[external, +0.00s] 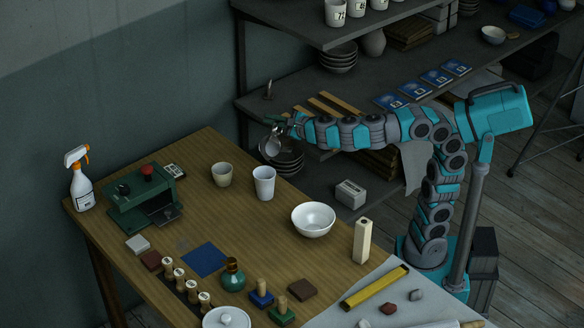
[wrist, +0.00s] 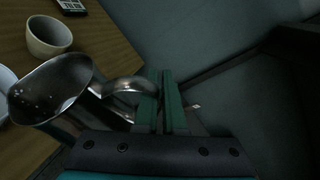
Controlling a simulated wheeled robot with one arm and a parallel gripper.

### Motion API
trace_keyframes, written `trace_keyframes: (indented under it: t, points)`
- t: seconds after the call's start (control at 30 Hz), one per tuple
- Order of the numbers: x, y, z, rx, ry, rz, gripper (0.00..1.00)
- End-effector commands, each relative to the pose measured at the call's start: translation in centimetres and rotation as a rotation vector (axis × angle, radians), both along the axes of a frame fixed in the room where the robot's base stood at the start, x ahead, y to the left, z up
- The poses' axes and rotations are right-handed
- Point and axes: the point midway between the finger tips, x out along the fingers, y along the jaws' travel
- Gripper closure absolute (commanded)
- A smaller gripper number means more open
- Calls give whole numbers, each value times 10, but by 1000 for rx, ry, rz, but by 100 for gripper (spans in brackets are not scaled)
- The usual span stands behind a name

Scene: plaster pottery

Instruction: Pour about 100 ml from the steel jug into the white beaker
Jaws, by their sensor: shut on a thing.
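The steel jug (external: 271,145) hangs in the air by the table's far right edge, in front of stacked dark bowls. My gripper (external: 292,124) is shut on its handle. In the wrist view the jug (wrist: 52,90) is at left, its handle running to the green fingers of my gripper (wrist: 172,105). Its mouth shows; how much liquid is inside I cannot tell. The white beaker (external: 264,183), tall and upright, stands on the table, below and apart from the jug. A white rim (wrist: 6,86), probably the beaker's, shows at the wrist view's left edge.
A squat cream cup (external: 222,175) stands left of the beaker, and a white bowl (external: 313,219) to its right. A green machine (external: 140,196) and spray bottle (external: 80,180) are at the left. The shelf (external: 290,95) stands behind the jug. Bare wood surrounds the beaker.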

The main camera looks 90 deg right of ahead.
Motion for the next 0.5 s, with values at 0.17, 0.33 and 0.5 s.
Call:
trace_keyframes:
  t: [0.17, 0.33, 0.5]
  points:
    - [-1, -4, -12, 61, -20, 1, 100]
    - [-3, -10, -14, 137, -41, -3, 100]
    - [-3, -11, -18, 167, -50, -2, 100]
